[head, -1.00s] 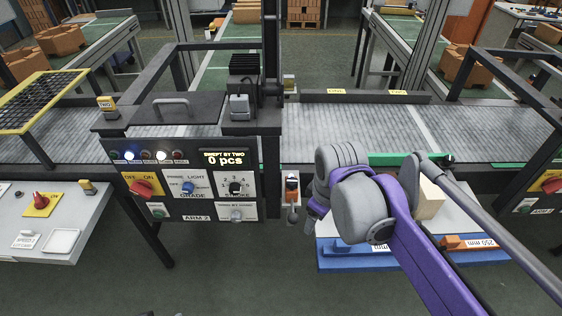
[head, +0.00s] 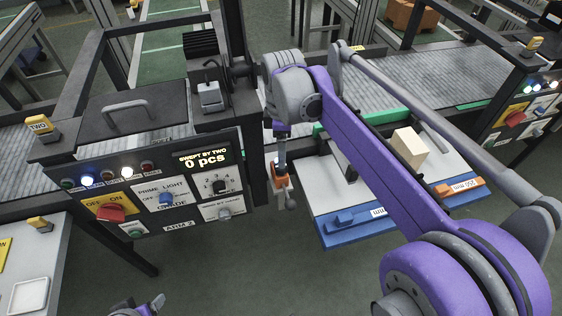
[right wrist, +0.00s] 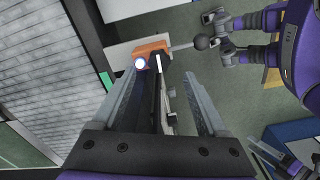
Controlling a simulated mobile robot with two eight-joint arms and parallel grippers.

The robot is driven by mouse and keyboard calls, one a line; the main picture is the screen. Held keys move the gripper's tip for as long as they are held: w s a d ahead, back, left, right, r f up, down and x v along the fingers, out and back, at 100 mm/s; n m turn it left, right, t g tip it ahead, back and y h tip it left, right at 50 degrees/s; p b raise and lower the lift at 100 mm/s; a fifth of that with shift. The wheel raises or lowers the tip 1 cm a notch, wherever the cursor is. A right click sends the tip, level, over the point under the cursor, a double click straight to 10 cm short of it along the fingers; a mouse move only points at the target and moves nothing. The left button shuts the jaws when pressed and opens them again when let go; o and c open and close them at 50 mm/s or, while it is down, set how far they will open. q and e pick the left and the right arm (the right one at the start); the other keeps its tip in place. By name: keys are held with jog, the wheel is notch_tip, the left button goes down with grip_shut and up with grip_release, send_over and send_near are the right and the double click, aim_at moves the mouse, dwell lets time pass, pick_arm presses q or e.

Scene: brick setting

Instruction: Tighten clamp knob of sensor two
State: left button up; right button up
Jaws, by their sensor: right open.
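An orange block (head: 281,182) sits beside the control box. A rod with a dark ball knob (head: 291,203) comes off it. Which part is the clamp knob of sensor two is not clear. My right gripper (head: 281,160) points down just above the block. In the right wrist view its open fingers (right wrist: 157,95) are empty, with the orange block (right wrist: 152,50) beyond them and the ball knob (right wrist: 200,43) to the right. My left gripper (head: 140,303) shows partly at the bottom edge.
The control box (head: 150,180) reads "0 pcs" and stands left of the block. A roller conveyor (head: 385,75) runs behind. A white and blue tray (head: 325,205) with a pale wooden block (head: 409,147) lies to the right. Floor in front is free.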

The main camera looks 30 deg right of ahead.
notch_tip(320, 180, down, 6)
jog(key=shift+w+a, duration=0.1)
grip_shut()
dwell(0.5)
